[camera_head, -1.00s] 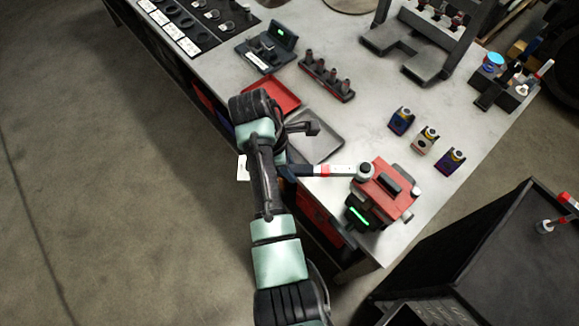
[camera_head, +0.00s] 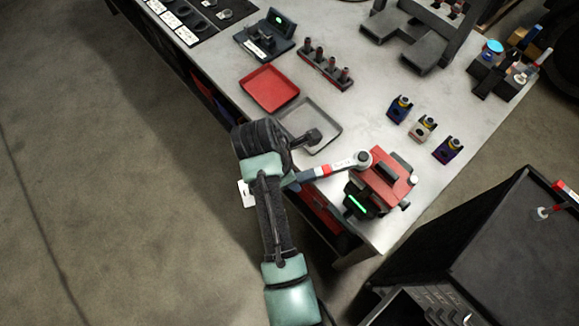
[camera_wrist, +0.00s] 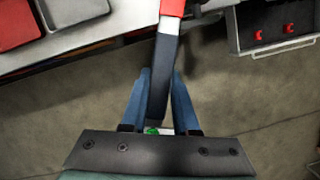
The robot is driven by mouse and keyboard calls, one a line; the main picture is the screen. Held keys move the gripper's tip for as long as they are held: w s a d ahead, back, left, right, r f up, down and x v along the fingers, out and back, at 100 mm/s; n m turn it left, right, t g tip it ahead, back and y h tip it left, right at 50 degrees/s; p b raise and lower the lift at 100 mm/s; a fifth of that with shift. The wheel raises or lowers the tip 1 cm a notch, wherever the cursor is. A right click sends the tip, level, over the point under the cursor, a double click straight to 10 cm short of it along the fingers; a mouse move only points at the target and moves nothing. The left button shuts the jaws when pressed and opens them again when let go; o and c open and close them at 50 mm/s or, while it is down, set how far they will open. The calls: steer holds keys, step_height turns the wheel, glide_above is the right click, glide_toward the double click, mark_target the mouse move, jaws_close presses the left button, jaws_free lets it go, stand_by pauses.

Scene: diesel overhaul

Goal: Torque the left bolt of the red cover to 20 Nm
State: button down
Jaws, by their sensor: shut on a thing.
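The red cover (camera_head: 391,187) sits on a dark block at the bench's near right corner. My gripper (camera_wrist: 162,78) is shut on the dark handle of the torque wrench (camera_wrist: 160,60), between its blue fingers in the wrist view. In the head view the wrench (camera_head: 338,168) reaches from my gripper up and right. Its round head (camera_head: 362,159) is over the cover's upper left corner and hides the left bolt there. Whether it is fully seated cannot be told. A small green glint shows between the fingers in the wrist view.
A dark unit with a green-lit display (camera_head: 357,203) adjoins the cover's near side. A red tray (camera_head: 269,89), a grey tray (camera_head: 330,133) and a socket rack (camera_head: 326,69) are on the bench (camera_head: 385,237). A dark cart (camera_head: 500,250) stands at right.

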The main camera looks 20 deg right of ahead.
steer(key=shift+s+r, duration=0.1)
steer(key=s+n, duration=0.2)
steer(key=s, duration=0.1)
steer(key=shift+d+t, duration=0.2)
steer(key=shift+t, duration=0.1)
steer(key=s+n, duration=0.2)
steer(key=shift+s+d+t, duration=0.3)
steer(key=shift+s+d, duration=0.1)
steer(key=shift+w+a, duration=0.15)
steer(key=shift+w, duration=0.05)
steer(key=shift+w+a, duration=0.1)
steer(key=shift+w, duration=0.15)
